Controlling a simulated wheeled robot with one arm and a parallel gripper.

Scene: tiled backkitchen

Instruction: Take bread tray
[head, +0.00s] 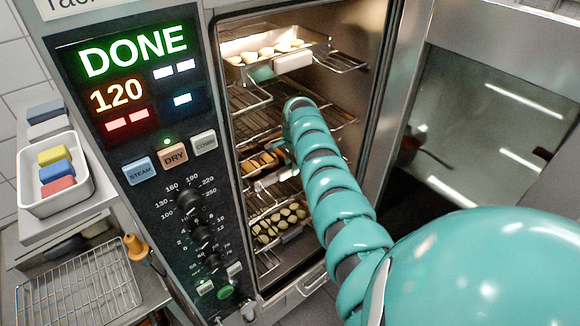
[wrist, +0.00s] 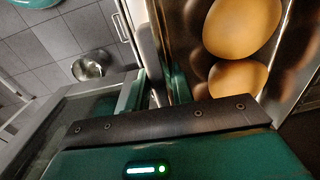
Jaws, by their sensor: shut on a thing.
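The combi oven (head: 335,200) stands open with trays on several levels. The top tray (head: 292,62) holds pale oval rolls and has a white front piece. In the wrist view, golden rolls (wrist: 241,25) lie in a tray (wrist: 300,62) right beyond the dark jaw edge of my gripper (wrist: 165,124). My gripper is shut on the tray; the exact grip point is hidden.
A middle tray (head: 270,180) holds brown bread, and a lower tray (head: 292,233) holds small pale pieces. The display reads DONE, 120. The open glass door (head: 480,120) is at the right. A white bin with coloured blocks (head: 85,198) and wire rack (head: 80,290) are left.

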